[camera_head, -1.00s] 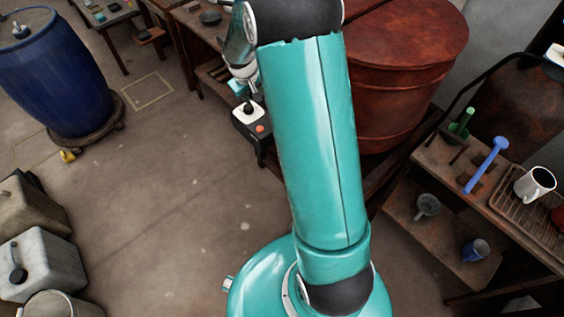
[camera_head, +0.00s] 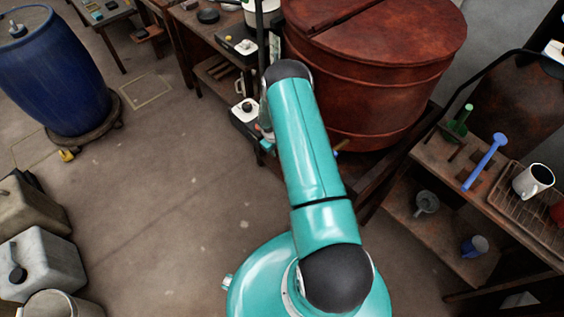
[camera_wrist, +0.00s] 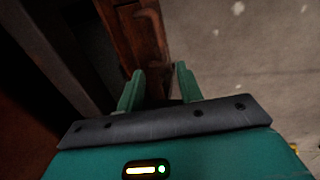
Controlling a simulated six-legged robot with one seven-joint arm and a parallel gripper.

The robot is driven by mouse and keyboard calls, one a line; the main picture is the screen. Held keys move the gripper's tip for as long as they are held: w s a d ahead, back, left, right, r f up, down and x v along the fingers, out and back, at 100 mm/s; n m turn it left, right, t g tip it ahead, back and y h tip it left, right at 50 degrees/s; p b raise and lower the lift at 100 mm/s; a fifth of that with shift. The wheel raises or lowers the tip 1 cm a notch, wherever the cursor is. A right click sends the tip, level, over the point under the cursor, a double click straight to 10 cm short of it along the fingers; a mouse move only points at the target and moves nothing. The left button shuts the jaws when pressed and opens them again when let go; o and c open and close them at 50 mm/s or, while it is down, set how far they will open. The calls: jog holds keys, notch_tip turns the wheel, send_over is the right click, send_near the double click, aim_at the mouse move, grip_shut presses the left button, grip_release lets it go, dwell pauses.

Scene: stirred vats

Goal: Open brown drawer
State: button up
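In the wrist view my gripper (camera_wrist: 159,69) has its two green fingers spread apart, with nothing clearly held between them. A reddish-brown wooden piece (camera_wrist: 138,35) with panelled sides stands just beyond the fingertips, mostly ahead of the left finger. In the head view my teal arm reaches down beside the rust-red vat, and my gripper is largely hidden there.
The rust-red vat (camera_head: 375,75) stands close to the arm. Control boxes (camera_head: 243,108) are left of it. A wooden bench with racks (camera_head: 475,180) is at right. A blue barrel (camera_head: 55,75) and grey canisters (camera_head: 38,265) are at left. The middle floor is clear.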

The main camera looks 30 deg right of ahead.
jog(key=d+f, duration=0.1)
jog(key=f, duration=0.7)
jog(key=d+f, duration=0.1)
jog(key=f, duration=0.4)
jog(key=shift+w+d, duration=0.2)
jog(key=shift+d, duration=0.1)
grip_shut()
